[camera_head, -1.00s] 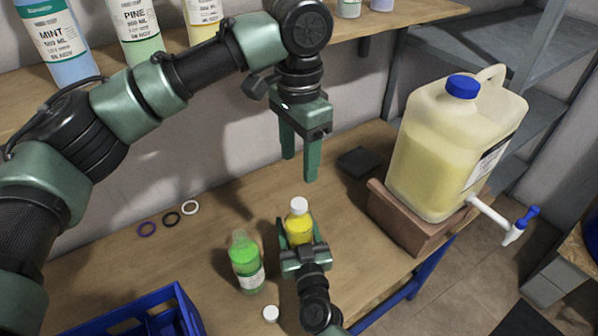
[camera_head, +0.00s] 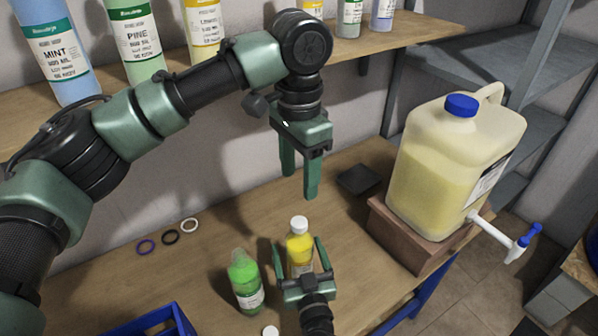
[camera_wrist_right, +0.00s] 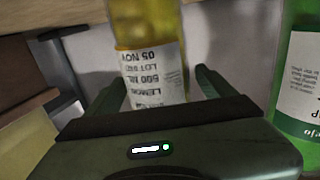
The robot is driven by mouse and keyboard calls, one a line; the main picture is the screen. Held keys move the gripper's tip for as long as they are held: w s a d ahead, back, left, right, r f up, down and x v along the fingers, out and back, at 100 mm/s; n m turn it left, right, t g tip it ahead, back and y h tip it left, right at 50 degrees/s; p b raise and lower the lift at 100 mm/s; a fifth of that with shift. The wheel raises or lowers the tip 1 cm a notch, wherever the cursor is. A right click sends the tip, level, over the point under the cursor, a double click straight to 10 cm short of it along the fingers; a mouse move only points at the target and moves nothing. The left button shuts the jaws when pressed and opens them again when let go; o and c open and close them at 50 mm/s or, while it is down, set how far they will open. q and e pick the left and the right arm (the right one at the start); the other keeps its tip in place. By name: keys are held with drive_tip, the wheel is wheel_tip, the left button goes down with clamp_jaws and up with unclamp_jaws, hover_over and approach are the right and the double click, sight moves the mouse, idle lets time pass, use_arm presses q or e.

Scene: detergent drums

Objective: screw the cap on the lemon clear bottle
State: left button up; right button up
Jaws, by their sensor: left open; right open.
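The lemon clear bottle (camera_head: 301,257), holding yellow liquid, stands upright on the table with a white cap (camera_head: 299,225) on its neck. How tight the cap sits cannot be told. My left gripper (camera_head: 299,184) points down above the bottle, fingers apart and empty, clear of the cap. My right gripper (camera_head: 298,242) is open, coming from the front with one finger on each side of the bottle. In the right wrist view the bottle's lemon label (camera_wrist_right: 155,75) shows upside down between the spread fingers (camera_wrist_right: 160,92).
A green bottle (camera_head: 245,284) without a visible cap stands just left of the lemon one. A loose white cap (camera_head: 270,331) lies in front. A large jug (camera_head: 440,170) on a block stands right. Rings (camera_head: 170,237) and a blue crate (camera_head: 160,320) are left.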

drive_tip(key=v, duration=0.5)
drive_tip(key=shift+s, duration=0.25)
drive_tip(key=shift+c, duration=0.2)
drive_tip(key=p, duration=0.1)
approach(303, 268)
drive_tip(key=shift+w+a, duration=0.15)
drive_tip(key=shift+w, duration=0.3)
idle(0.7)
